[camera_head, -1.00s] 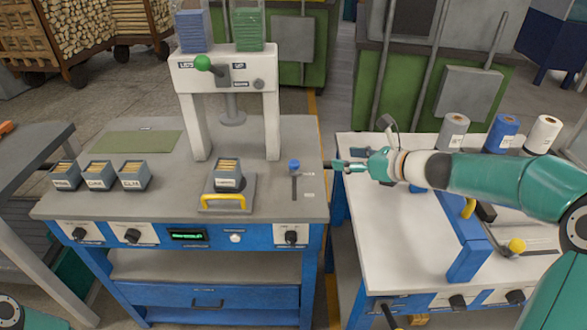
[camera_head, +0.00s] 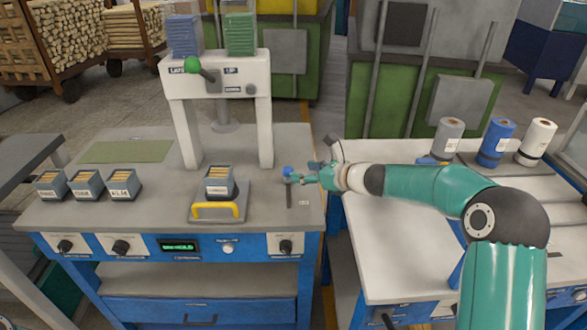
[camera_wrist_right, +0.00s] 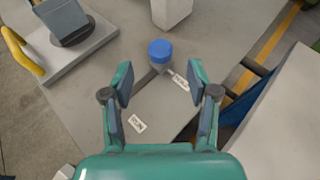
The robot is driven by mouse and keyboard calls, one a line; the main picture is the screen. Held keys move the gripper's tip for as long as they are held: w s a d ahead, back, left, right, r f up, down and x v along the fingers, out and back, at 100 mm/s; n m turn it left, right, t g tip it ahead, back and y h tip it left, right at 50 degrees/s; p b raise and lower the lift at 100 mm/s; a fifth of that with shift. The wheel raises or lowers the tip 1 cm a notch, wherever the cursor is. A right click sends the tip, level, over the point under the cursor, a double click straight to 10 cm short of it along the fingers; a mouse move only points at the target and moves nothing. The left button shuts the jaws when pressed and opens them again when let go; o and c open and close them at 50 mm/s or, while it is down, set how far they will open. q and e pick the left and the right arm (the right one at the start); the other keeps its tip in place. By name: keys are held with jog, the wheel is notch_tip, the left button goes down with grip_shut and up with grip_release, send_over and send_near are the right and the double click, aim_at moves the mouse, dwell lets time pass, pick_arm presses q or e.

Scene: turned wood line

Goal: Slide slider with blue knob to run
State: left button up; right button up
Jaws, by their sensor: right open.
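The slider's blue knob (camera_head: 287,171) stands at the far end of a dark slot (camera_head: 289,196) in the grey bench top. In the right wrist view the blue knob (camera_wrist_right: 160,50) is upright on a grey stem, just ahead of and between the fingers. Two small white labels lie beside the slot, one near the knob (camera_wrist_right: 180,80) and one near the other end (camera_wrist_right: 137,124); their text is too small to read. My right gripper (camera_head: 300,177) is open and empty, its fingertips (camera_wrist_right: 160,78) close to the knob. My left gripper is not in view.
A white press frame (camera_head: 215,75) stands behind the slot. Left of the slot is a fixture with a yellow handle (camera_head: 216,208) holding a box. Several small boxes (camera_head: 120,184) stand farther left. A gap separates this bench from the white right bench (camera_head: 385,250).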

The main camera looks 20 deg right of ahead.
aim_at(290, 170)
jog(key=p+x, duration=0.1)
jog(key=x, duration=0.5)
jog(key=shift+a, duration=0.1)
grip_shut()
